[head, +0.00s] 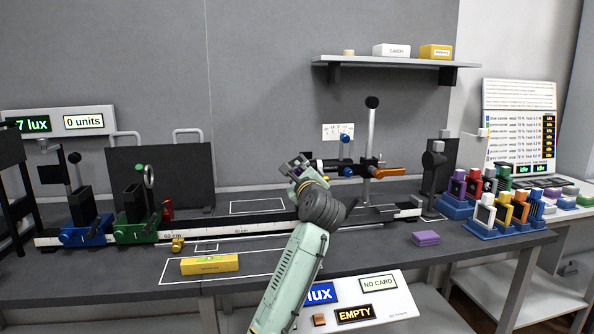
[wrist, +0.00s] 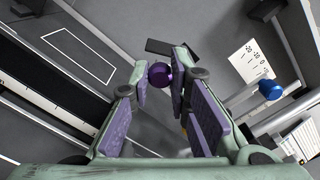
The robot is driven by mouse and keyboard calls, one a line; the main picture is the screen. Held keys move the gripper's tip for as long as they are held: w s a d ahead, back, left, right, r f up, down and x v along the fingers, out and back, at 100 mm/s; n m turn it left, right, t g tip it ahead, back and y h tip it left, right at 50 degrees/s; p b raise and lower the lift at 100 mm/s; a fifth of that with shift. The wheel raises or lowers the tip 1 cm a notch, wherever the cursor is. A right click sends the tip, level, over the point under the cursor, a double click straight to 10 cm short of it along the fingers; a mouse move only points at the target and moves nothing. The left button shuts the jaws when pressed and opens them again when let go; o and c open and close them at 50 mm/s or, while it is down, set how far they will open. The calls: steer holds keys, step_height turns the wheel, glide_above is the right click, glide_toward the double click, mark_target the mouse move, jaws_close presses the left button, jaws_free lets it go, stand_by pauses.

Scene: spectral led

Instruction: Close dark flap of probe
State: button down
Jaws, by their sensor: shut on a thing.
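My gripper (head: 302,165) is over the middle of the bench, above the long rail, in the head view. In the wrist view its purple-padded fingers (wrist: 158,77) are closed around a small dark purple round knob (wrist: 160,75) at the tips. A dark flat plate (wrist: 172,48) lies just beyond the knob; it may be the dark flap, but I cannot tell how it joins the knob. In the head view my gripper and arm hide most of this spot, and the probe's body cannot be made out clearly.
A post (head: 371,140) with a blue knob (head: 346,138) and an orange handle (head: 388,172) stands just right of my gripper. Blue (head: 85,232) and green (head: 137,228) carriages sit on the rail at left. A yellow box (head: 210,264) lies in front.

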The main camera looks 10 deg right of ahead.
steer(key=shift+d+f+n+p, duration=0.1)
steer(key=shift+d+f+n, duration=0.35)
steer(key=shift+n, duration=1.6)
steer(key=shift+d+f+n+p, duration=0.2)
steer(key=shift+d+n, duration=0.45)
steer(key=shift+n, duration=1.35)
steer(key=shift+d+f+n, duration=0.4)
steer(key=shift+d+n, duration=0.15)
steer(key=shift+n, duration=1.5)
steer(key=c, duration=1.5)
jaws_free()
steer(key=shift+s, duration=0.1)
steer(key=s, duration=1.2)
